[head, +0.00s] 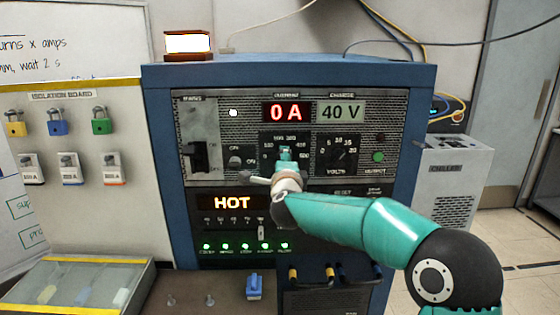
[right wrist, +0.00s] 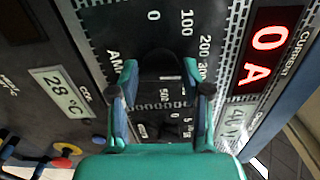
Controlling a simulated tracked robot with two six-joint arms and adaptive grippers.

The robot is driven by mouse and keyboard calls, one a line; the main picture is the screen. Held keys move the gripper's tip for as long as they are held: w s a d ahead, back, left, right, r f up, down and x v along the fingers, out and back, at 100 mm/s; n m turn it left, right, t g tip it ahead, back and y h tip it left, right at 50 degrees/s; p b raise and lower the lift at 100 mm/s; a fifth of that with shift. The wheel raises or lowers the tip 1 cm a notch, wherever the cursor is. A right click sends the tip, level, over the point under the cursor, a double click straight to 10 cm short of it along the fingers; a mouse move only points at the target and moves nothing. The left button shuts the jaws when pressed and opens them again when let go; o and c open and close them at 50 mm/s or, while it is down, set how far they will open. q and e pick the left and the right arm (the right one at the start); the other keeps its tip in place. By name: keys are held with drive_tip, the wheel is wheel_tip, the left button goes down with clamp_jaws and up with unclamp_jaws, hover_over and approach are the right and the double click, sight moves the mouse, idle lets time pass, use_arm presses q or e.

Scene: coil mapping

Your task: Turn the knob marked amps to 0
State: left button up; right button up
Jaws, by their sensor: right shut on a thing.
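The amps dial plate (right wrist: 100,30) shows in the right wrist view, with "AM", 0, 100, 200 and 300 printed on it. The dark amps knob (right wrist: 160,62) sits between the fingers of my right gripper (right wrist: 162,88), which is shut on it. Its pointer is hard to make out. In the head view my right gripper (head: 286,156) comes in from the right and covers most of the knob. The red current display (head: 287,112) reads 0 A, and it also shows in the right wrist view (right wrist: 269,45). My left gripper is not in view.
Right of the amps dial are a 40 V display (head: 341,112), a volts knob (head: 338,152) and a green output button (head: 378,156). Below, a lit HOT sign (head: 232,203) stands over a row of green lights. A mains switch (head: 198,156) is at left.

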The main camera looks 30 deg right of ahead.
drive_tip(key=shift+d+f+n+p, duration=0.15)
drive_tip(key=shift+n+p, duration=1.65)
drive_tip(key=shift+n, duration=2.9)
drive_tip(key=shift+a+f+n+p, duration=0.15)
drive_tip(key=shift+n+p, duration=1.6)
drive_tip(key=shift+n, duration=2.95)
drive_tip(key=shift+d, duration=0.1)
drive_tip(key=o, duration=1.2)
drive_tip(key=shift+w+f, duration=0.1)
drive_tip(key=shift+c, duration=0.2)
